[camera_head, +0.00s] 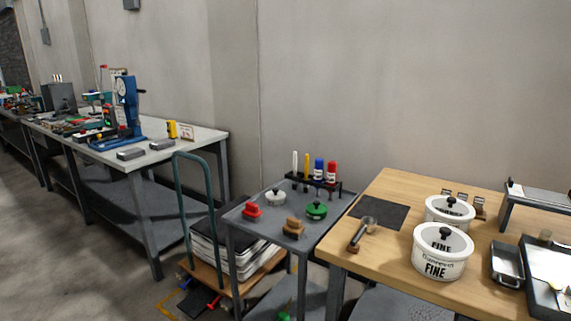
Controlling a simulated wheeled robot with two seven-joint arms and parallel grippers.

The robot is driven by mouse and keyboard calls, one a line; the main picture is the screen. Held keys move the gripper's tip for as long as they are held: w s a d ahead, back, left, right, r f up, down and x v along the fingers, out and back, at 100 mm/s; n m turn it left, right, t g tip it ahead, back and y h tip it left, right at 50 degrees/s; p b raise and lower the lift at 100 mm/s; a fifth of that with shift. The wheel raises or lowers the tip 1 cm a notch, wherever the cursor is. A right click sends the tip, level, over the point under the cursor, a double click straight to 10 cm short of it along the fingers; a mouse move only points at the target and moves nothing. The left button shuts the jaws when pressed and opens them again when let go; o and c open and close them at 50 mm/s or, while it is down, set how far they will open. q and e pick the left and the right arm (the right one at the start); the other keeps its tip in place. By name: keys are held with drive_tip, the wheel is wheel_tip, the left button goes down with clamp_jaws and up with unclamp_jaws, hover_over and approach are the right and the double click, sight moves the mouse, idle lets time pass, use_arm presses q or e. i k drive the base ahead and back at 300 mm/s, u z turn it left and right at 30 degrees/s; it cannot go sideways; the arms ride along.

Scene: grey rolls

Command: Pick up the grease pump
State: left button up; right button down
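I cannot tell for sure which thing is the grease pump. A rack (299,178) at the back of the grey cart holds slim white and yellow items and thicker blue (319,168) and red (331,171) cylinders, all upright. A red item (252,210), a white knobbed item (276,197), a green knobbed item (316,210) and a brown block (293,227) sit on the cart top. A tall blue device with a dial (127,103) stands on the left bench. Neither of my grippers is in view.
A wooden table (385,258) at right bears two white lidded tubs (440,262), a scoop (361,233), a dark mat (379,212) and trays. The grey cart (268,233) adjoins it. A green-handled trolley (178,200) stands beside the long left bench (196,146). Floor at lower left is clear.

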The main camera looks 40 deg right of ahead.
sight(319, 174)
drive_tip(key=i, duration=1.15)
drive_tip(key=z, duration=2.4)
